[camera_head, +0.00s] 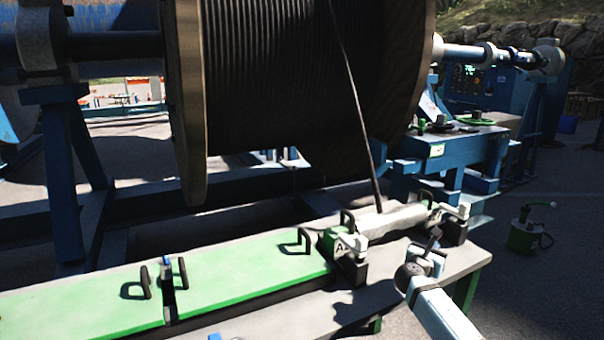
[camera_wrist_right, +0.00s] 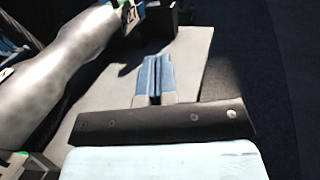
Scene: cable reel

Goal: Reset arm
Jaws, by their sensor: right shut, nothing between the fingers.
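My right arm comes in from the lower right in the head view. Its gripper (camera_head: 433,240) is above the right part of the grey bench, close to the clamps. In the right wrist view the two blue fingers (camera_wrist_right: 158,78) lie side by side, shut with nothing between them, over the bare grey bench top (camera_wrist_right: 195,60). My left gripper is not in view.
A large cable reel (camera_head: 290,80) stands behind the bench. Its cable (camera_head: 357,120) runs down to a grey wrapped piece (camera_head: 392,220) between two clamps (camera_head: 350,246) (camera_head: 455,222). Green covers (camera_head: 250,275) lie left. A green can (camera_head: 524,232) stands on open ground at right.

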